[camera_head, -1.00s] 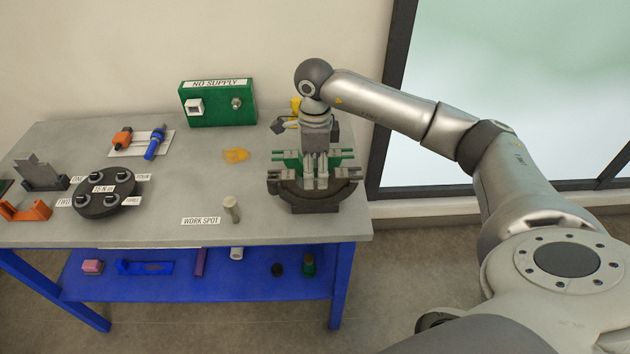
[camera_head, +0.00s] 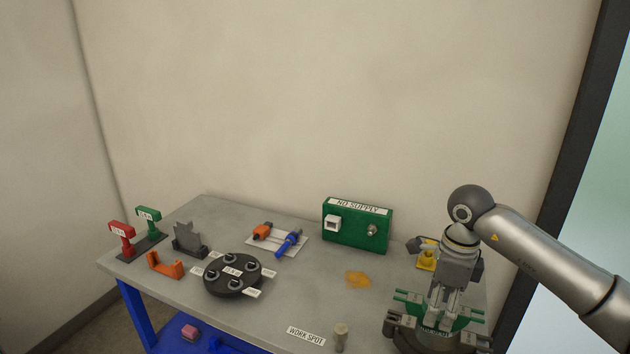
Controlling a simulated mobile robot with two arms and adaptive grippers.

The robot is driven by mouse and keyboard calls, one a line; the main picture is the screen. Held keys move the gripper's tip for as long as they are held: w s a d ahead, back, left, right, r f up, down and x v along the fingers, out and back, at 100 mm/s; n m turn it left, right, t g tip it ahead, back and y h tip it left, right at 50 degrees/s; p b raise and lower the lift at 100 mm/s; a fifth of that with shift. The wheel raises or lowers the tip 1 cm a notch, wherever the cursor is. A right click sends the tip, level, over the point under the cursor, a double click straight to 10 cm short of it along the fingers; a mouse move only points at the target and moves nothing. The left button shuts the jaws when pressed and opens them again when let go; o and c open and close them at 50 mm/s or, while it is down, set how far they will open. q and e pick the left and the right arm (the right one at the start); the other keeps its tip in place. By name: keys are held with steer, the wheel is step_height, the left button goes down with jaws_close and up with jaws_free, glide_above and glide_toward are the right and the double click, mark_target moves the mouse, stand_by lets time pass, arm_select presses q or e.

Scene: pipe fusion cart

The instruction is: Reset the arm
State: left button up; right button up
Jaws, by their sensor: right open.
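My right arm comes in from the right in the head view. Its gripper (camera_head: 445,303) points down over the green and grey clamp fixture (camera_head: 432,338) at the table's right end. The gripper is open, with its fingers just above or among the fixture's parts; whether they touch it I cannot tell. A yellow piece (camera_head: 427,259) shows behind the gripper, partly hidden by it. My left gripper is not in view.
The grey table (camera_head: 300,290) holds a green NO SUPPLY box (camera_head: 357,226), a dark round holder (camera_head: 233,275), an orange bracket (camera_head: 165,265), a blue tool (camera_head: 288,243), a small cylinder (camera_head: 341,337) and red and green stands (camera_head: 122,238). A wall stands behind.

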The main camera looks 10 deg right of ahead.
steer(key=s+a+t+y, duration=0.1)
steer(key=s+a+y, duration=0.2)
steer(key=a+y, duration=1.55)
steer(key=a+r+m+t, duration=0.6)
steer(key=a+r+m, duration=0.3)
steer(key=a+r, duration=0.35)
steer(key=w+d+f+m+t+h, duration=0.1)
steer(key=w+d+m+t+h, duration=0.1)
steer(key=d+m+t+h, duration=0.55)
steer(key=w+d+f+m+t+h, duration=0.15)
steer(key=m+t, duration=0.35)
steer(key=m, duration=0.6)
steer(key=s+d+f+m+g+h, duration=0.2)
steer(key=d+f+m+g+h, duration=0.1)
steer(key=d+f+m+h, duration=0.3)
steer(key=s+d+f+m+g+h, duration=0.2)
steer(key=d+f+m+h, duration=0.2)
steer(key=f+m, duration=0.4)
steer(key=s+d+f+m+g, duration=0.1)
steer(key=s+f+m+g, duration=0.1)
steer(key=s+f+g, duration=0.65)
steer(key=s+f+m+g, duration=0.2)
steer(key=s+f, duration=0.4)
steer(key=s, duration=0.7)
step_height(320, 180, down, 26)
steer(key=s+g, duration=0.2)
steer(key=s+d+f+g, duration=0.1)
steer(key=s+d+f, duration=0.2)
steer(key=s+f, duration=1.4)
steer(key=shift+s, duration=0.15)
